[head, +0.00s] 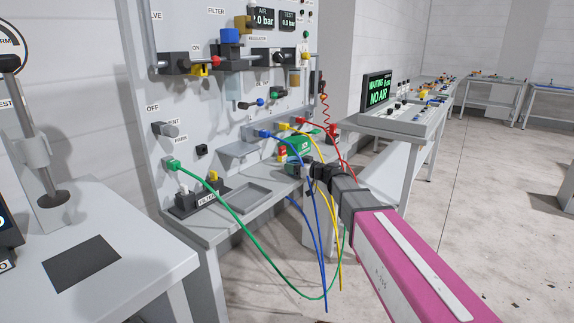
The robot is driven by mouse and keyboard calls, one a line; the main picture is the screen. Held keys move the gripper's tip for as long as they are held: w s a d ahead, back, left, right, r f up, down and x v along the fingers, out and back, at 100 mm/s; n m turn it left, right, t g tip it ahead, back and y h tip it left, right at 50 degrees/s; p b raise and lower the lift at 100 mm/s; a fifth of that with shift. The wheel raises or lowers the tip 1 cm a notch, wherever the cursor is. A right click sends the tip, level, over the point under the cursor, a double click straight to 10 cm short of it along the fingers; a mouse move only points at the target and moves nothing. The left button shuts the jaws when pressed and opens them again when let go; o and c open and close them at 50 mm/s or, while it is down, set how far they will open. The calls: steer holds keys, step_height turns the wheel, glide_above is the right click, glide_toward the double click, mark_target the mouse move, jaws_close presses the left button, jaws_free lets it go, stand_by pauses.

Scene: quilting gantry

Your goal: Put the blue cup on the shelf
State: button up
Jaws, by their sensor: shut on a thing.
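A blue cup-shaped part (231,35) sits high on the grey panel, just below the FILTER label. A small grey shelf (238,150) juts from the panel at mid height, and its visible top looks bare. My gripper (306,171) is at the panel's lower right, right of and a little below the shelf and well below the blue part. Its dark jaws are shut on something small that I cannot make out. A green box (298,149) is right behind the jaws, and hoses pass close by them.
Green (250,232), blue (318,235) and yellow (333,225) hoses hang in front of the bench, near my arm. A shallow grey tray (262,187) and a dark FILTER holder (181,207) are on the bench. A sloped console (408,122) stands behind at right.

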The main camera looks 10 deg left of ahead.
steer(key=x, duration=0.4)
steer(key=shift+s+d, duration=0.1)
steer(key=shift+d, duration=0.05)
steer(key=shift+f, duration=0.15)
steer(key=o, duration=1)
